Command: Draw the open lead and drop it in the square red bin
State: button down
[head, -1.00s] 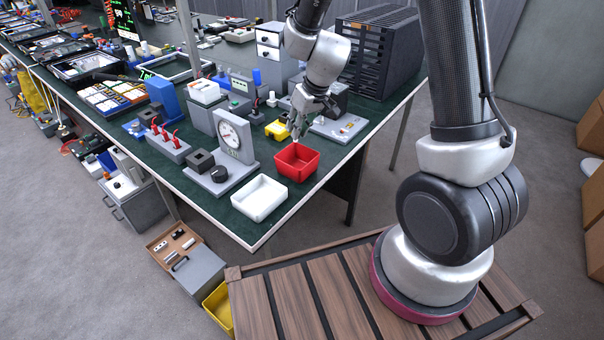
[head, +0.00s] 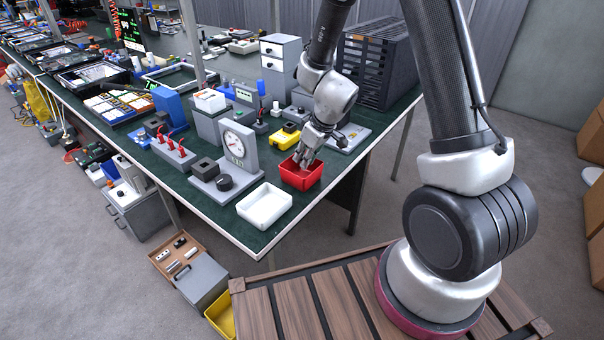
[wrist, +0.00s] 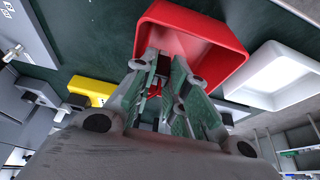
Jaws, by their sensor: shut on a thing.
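The square red bin (head: 303,181) stands near the front right corner of the green bench. My gripper (head: 305,163) points down at its mouth, with the fingertips over or just inside the rim. In the wrist view, the bin (wrist: 212,28) is beyond my fingertips (wrist: 165,66). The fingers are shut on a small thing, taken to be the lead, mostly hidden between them. A little red shows between the fingers, and I cannot tell whether it is lead or bin. Several red leads (head: 170,144) stand in a grey block further left.
A white tray (head: 264,206) sits just beside the red bin. A dial gauge on a grey stand (head: 238,146) is to the left, and a yellow box (head: 285,137) behind. A dark slatted case (head: 375,65) stands at the back right.

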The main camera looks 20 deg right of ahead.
jog(key=shift+f, duration=0.4)
jog(key=c, duration=1.3)
grip_release()
jog(key=shift+c, duration=0.2)
jog(key=shift+r, duration=0.1)
jog(key=v, duration=1.2)
jog(key=shift+w, duration=0.1)
